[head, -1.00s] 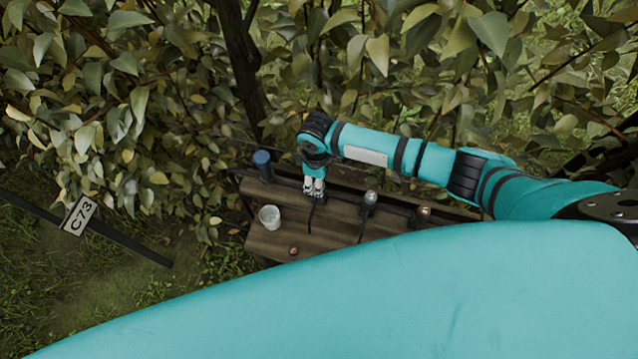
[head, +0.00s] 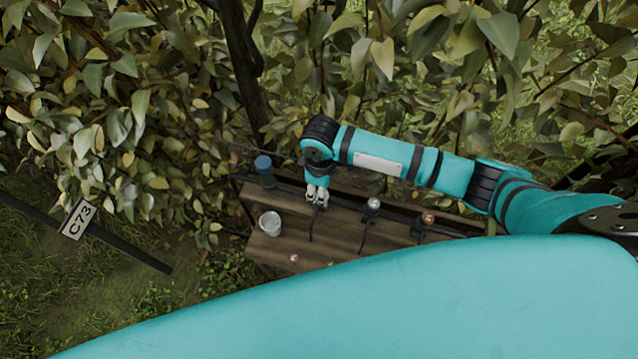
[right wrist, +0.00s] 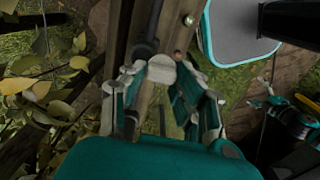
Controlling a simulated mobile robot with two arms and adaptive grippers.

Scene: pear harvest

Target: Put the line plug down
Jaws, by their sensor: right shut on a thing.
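My right gripper (head: 317,197) points down over the wooden bench in the head view, at the dark line along its back. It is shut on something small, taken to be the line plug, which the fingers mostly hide. A thin black tube (head: 311,228) shows just below the fingers; I cannot tell whether they hold it. In the right wrist view the fingers (right wrist: 163,98) stand either side of a pale round piece (right wrist: 162,70); I cannot tell whether it is held or behind them.
The bench (head: 340,240) also carries a white cup (head: 270,223), a blue-capped cylinder (head: 264,170), a silver-topped fitting (head: 373,204), a copper-topped fitting (head: 428,218) and a small brownish round piece (head: 294,258). Foliage crowds the back. A C73 sign (head: 77,219) stands left.

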